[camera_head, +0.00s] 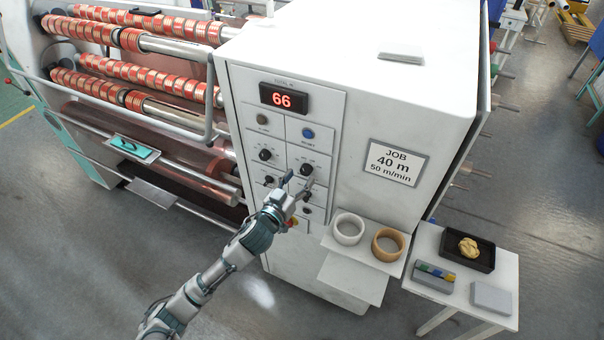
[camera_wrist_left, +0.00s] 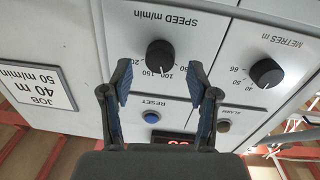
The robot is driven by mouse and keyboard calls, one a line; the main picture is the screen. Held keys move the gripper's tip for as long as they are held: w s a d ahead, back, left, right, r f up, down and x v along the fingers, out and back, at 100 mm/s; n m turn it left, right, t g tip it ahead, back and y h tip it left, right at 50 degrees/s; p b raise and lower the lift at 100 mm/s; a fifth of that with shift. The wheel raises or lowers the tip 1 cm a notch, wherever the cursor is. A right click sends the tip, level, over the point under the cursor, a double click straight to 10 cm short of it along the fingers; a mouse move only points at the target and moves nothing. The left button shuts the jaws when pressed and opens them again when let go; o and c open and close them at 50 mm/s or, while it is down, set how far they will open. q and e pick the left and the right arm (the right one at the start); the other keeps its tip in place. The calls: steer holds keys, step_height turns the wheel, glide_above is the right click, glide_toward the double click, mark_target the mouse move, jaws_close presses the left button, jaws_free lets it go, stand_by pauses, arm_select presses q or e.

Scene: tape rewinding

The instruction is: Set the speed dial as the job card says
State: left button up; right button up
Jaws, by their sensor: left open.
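The speed dial (camera_head: 306,169) is a black knob on the white control panel. In the left wrist view the speed dial (camera_wrist_left: 160,53) shows upside down under "SPEED m/min"; I cannot tell its exact setting. My left gripper (camera_head: 298,183) is open in front of the panel, just below the dial. In the left wrist view its fingers (camera_wrist_left: 160,92) are spread, with the dial between and beyond them, not gripped. The job card (camera_head: 393,162) reads "JOB 40 m 50 m/min"; it also shows in the left wrist view (camera_wrist_left: 40,88). My right gripper is not in view.
The metres dial (camera_head: 265,155) is left of the speed dial. Above are a blue reset button (camera_head: 307,133) and a red display (camera_head: 283,98) reading 66. A shelf with a white roll (camera_head: 348,229) and a tan roll (camera_head: 387,245) juts out at the lower right.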

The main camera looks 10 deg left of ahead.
arm_select(q)
steer(key=shift+x, duration=1.15)
jaws_close()
steer(key=n+p, duration=0.2)
steer(key=n, duration=0.1)
steer(key=shift+r+n, duration=0.1)
steer(key=shift+n, duration=0.3)
steer(key=shift+n+p, duration=1.7)
steer(key=shift+n, duration=0.4)
